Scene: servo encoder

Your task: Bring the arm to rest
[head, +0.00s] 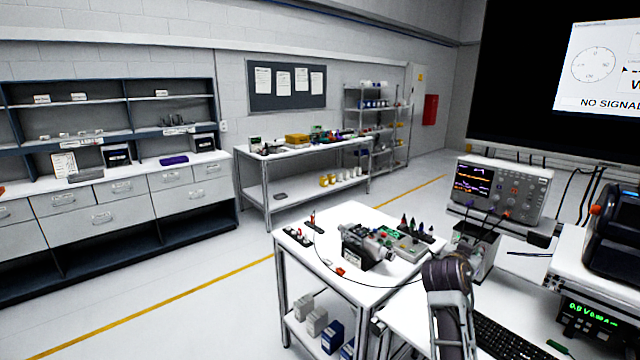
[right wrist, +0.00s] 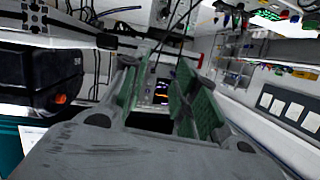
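My right arm (head: 450,300) shows in the head view at the bottom, right of centre, in front of the small white table. In the right wrist view my right gripper (right wrist: 160,85) has its two green-padded fingers apart, with nothing between them. The same oscilloscope (head: 500,188) stands on the right in the head view. My left gripper is not in view.
The small white table (head: 300,262) holds a grey device (head: 366,246), a green board (head: 405,243) and a cable. A keyboard (head: 505,340), a power supply (head: 590,318) and a black machine (head: 615,230) stand at right. The floor at left is clear.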

